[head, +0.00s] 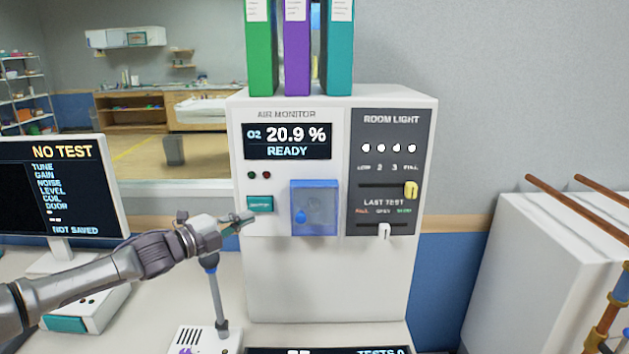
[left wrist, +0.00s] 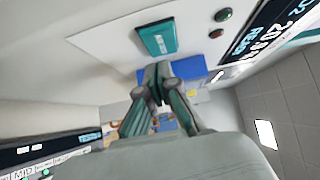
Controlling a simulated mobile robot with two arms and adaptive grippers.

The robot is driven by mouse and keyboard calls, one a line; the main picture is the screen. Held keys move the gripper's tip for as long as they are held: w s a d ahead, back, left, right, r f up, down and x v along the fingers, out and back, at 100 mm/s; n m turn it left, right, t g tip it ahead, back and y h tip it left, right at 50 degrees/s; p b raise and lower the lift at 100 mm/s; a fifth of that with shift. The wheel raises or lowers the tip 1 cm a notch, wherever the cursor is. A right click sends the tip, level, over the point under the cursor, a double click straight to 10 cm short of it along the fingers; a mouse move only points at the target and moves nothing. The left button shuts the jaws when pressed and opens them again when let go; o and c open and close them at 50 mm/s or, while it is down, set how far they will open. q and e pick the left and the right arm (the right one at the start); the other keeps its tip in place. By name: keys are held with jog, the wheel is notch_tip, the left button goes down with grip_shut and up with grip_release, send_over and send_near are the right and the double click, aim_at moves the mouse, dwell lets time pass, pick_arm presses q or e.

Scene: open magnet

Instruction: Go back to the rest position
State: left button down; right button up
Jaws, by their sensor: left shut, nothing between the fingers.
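My left gripper (head: 246,218) is shut and empty, its arm coming in from the left. Its fingertips are in front of the white air monitor cabinet (head: 325,275), just below the teal button (head: 260,203). I cannot tell whether they touch the panel. In the left wrist view the closed fingers (left wrist: 158,72) point toward the panel, with the teal button (left wrist: 157,37) above them and the blue cover (left wrist: 185,70) partly hidden behind them. The blue see-through cover (head: 315,208) is right of the fingertips in the head view. My right gripper is not in view.
A microphone-like stand (head: 216,290) rises just under my left gripper. A monitor (head: 60,185) reading NO TEST stands at the left. Several binders (head: 297,50) stand on the cabinet. A white box (head: 540,270) with copper pipes is at the right.

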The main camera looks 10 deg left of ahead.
pick_arm(q)
jog(key=s+d+f+n+g, duration=0.2)
jog(key=s+d+f, duration=0.3)
jog(key=d+f, duration=0.3)
jog(key=s+d+f+n+g, duration=0.15)
jog(key=s+d+f, duration=0.25)
jog(key=d+f, duration=0.4)
jog(key=s+d+f+n+y, duration=0.2)
jog(key=s+d+f+n, duration=0.25)
jog(key=s+d, duration=0.4)
jog(key=s+a+f+n+g+y, duration=0.45)
jog(key=s+a+n, duration=0.35)
jog(key=s+a, duration=0.45)
jog(key=s+a+f+n+g+y, duration=0.4)
jog(key=s+a+n, duration=0.4)
jog(key=s, duration=0.8)
notch_tip(320, 180, down, 29)
jog(key=s+m, duration=0.1)
jog(key=s, duration=0.1)
jog(key=s+a+f, duration=0.1)
jog(key=s+f, duration=0.6)
jog(key=s, duration=0.1)
jog(key=s+a+f+g, duration=0.1)
jog(key=s+a+f, duration=0.1)
jog(key=s+f, duration=0.5)
jog(key=shift+s+a+f, duration=0.25)
jog(key=shift+s+f, duration=0.05)
jog(key=shift+s, duration=0.1)
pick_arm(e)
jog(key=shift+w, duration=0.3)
